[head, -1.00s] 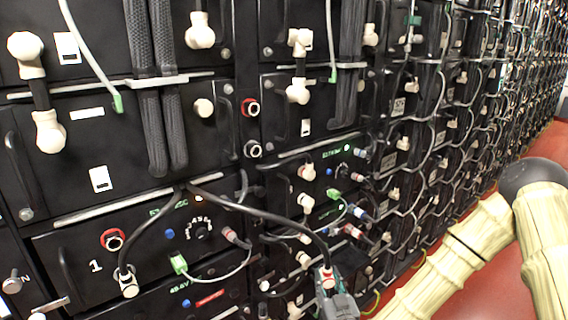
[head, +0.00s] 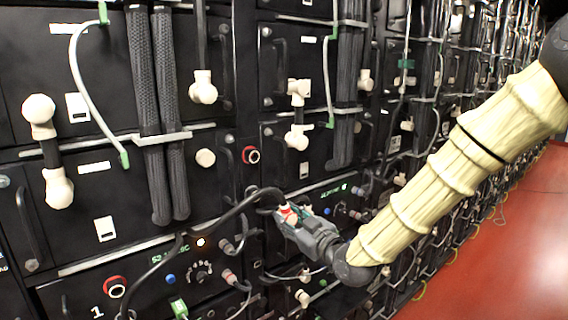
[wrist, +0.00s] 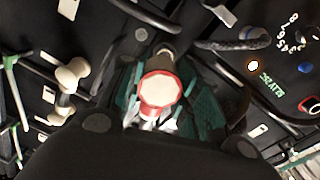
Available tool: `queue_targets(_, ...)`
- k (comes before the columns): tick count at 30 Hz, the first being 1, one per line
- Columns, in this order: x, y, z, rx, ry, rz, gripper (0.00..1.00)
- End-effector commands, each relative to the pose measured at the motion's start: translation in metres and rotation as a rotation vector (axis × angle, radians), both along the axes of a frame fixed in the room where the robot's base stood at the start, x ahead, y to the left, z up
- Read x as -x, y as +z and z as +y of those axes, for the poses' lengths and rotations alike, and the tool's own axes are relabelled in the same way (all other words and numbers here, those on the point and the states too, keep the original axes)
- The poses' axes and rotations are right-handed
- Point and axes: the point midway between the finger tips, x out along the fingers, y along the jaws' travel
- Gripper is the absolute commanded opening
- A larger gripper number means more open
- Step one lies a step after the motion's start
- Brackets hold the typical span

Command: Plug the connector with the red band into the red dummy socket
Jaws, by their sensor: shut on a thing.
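The connector with the red band (head: 288,213) is a pale plug on a black cable. My gripper (head: 291,219) is shut on it, holding it in front of the racks. In the wrist view, the connector's pale round end and red band (wrist: 160,90) show between the teal finger pads. A red-ringed socket (head: 250,155) sits on the black panel, up and left of the gripper, and looks empty. The connector is apart from it. Another red-ringed socket (head: 116,287) is on the unit marked 1, lower left. It also shows in the wrist view (wrist: 308,104).
The black cable (head: 215,222) runs from the connector down to the lower left. Thick black braided cables (head: 160,120) hang left of the upper socket. White elbow plugs (head: 297,137) stick out to its right. The red floor (head: 490,240) is clear at right.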

Motion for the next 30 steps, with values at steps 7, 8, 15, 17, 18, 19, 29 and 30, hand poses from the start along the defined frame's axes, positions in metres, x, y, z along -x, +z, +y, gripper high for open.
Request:
queue_targets(7,-0.002,0.091,0.011,0.063,0.049,-0.041,0.03)
queue_targets(8,-0.002,0.099,0.012,0.068,0.051,-0.045,0.03)
queue_targets(15,0.0,0.131,0.013,0.094,0.059,-0.056,0.03)
queue_targets(17,0.0,0.133,0.014,0.096,0.06,-0.055,0.03)
queue_targets(18,0.0,0.134,0.014,0.096,0.06,-0.055,0.03)
queue_targets(19,0.0,0.134,0.014,0.096,0.06,-0.055,0.03)
queue_targets(29,0.001,0.133,0.013,0.095,0.059,-0.057,0.03)
queue_targets(30,0.001,0.133,0.013,0.095,0.059,-0.057,0.03)
